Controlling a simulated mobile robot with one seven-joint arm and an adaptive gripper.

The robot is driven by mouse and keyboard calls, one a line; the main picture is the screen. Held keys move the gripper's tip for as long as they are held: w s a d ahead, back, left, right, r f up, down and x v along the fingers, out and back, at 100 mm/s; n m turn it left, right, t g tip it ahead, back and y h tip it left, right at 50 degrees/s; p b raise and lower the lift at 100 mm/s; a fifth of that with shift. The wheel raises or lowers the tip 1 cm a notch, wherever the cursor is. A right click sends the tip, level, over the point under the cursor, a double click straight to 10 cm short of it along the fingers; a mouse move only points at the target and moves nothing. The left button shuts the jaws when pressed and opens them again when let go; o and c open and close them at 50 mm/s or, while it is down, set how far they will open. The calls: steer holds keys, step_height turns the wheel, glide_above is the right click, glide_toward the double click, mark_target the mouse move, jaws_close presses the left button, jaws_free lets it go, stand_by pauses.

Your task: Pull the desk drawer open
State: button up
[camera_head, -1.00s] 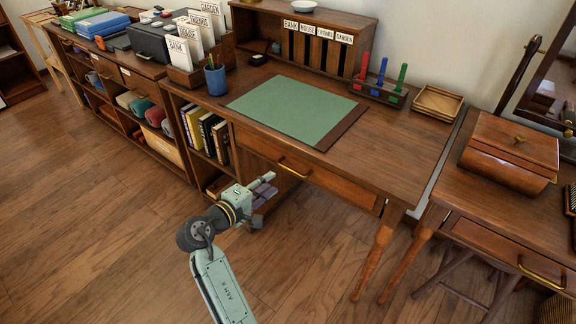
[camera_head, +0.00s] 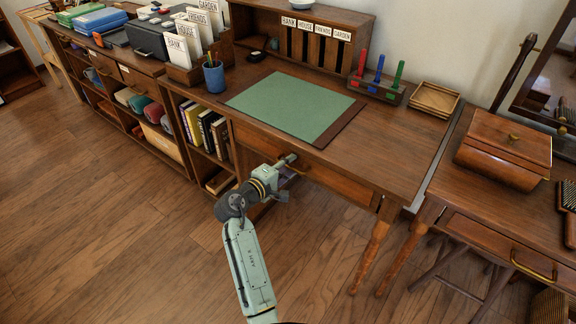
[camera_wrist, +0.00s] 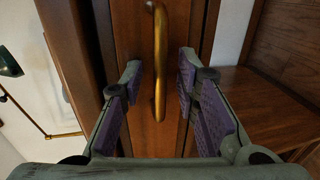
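The desk drawer (camera_head: 338,182) is in the front of the wooden desk and looks closed. Its brass handle (camera_wrist: 160,70) runs upright through the middle of the wrist view. My gripper (camera_wrist: 160,85) is open, with one purple-padded finger on each side of the handle, and gaps show between the pads and the bar. In the head view my gripper (camera_head: 291,165) is at the drawer front by the handle's left part, which it partly hides. I cannot tell in the head view whether it touches.
A green desk pad (camera_head: 290,105) lies on the desk top. Books (camera_head: 205,130) stand in the shelf left of the drawer. A side table with a wooden box (camera_head: 503,145) stands to the right. The floor in front of the desk is clear.

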steer(key=shift+c, duration=0.5)
jaws_close()
